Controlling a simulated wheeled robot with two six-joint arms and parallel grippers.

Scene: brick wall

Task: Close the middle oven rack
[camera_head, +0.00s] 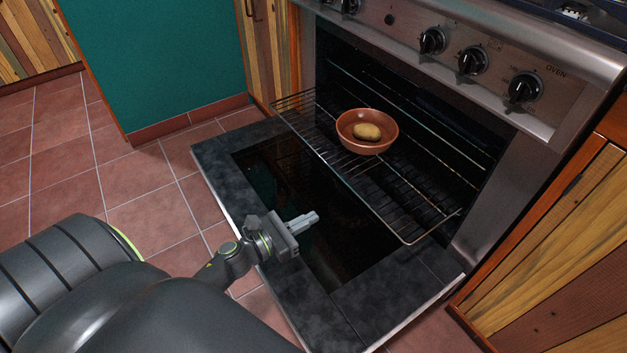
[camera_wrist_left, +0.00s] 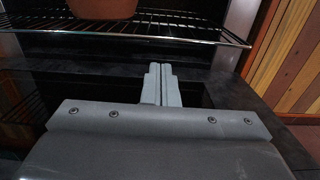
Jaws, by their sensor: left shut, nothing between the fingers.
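The middle oven rack (camera_head: 345,172) is a wire shelf pulled partly out of the oven, over the lowered oven door (camera_head: 240,185). A brown bowl (camera_head: 378,146) with a potato-like item (camera_head: 366,131) in it stands on the rack. My left gripper (camera_head: 314,217) is shut and empty, in front of the rack's front bar and above the door, apart from the rack. In the left wrist view the closed fingers (camera_wrist_left: 161,70) point at the rack's front bar (camera_wrist_left: 190,40), with the lower part of the bowl (camera_wrist_left: 103,8) behind it. My right gripper is not in view.
The oven's control panel with black knobs (camera_head: 472,61) is above the opening. Wooden cabinets (camera_head: 560,250) stand at the right, and a teal panel (camera_head: 160,60) is at the back left. The tiled floor (camera_head: 95,165) at the left is clear.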

